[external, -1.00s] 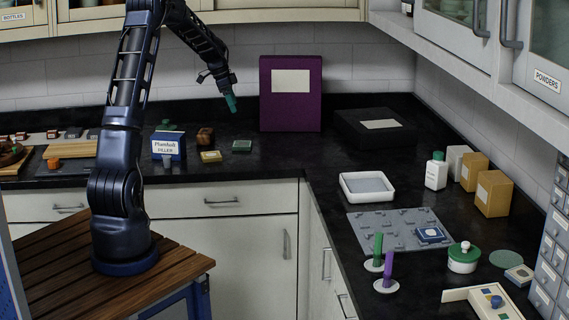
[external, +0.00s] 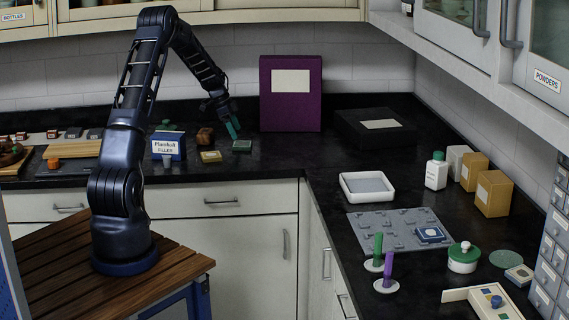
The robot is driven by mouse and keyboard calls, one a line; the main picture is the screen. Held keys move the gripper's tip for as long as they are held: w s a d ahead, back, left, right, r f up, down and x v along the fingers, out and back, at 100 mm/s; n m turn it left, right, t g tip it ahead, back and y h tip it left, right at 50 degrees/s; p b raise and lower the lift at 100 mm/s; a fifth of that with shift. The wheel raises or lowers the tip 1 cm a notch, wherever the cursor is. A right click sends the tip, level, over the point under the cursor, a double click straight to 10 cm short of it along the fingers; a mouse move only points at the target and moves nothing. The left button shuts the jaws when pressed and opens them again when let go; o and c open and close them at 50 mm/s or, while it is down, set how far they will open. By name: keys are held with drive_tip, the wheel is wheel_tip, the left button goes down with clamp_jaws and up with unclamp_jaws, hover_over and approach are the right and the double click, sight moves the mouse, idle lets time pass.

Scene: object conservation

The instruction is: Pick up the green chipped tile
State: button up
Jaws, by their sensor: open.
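A small dark green tile (external: 242,146) lies flat on the black counter, right of a yellow tile (external: 211,156). Any chip in it is too small to make out. My gripper (external: 233,131), with teal fingertips, points down just above and slightly left of the green tile. It is open and appears empty; the gap between the fingers is hard to see at this size. I cannot tell whether the fingertips touch the tile.
A blue-and-white Plumbolt Filler box (external: 168,147) and a brown block (external: 205,135) stand to the left. A tall purple box (external: 290,94) stands behind at right, and a flat black box (external: 375,129) beyond it. The counter in front of the purple box is clear.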

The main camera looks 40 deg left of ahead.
sight(242, 144)
drive_tip(key=shift+x, duration=2.55)
drive_tip(key=c, duration=1.2)
drive_tip(key=shift+o, duration=0.2)
drive_tip(key=shift+r, duration=0.15)
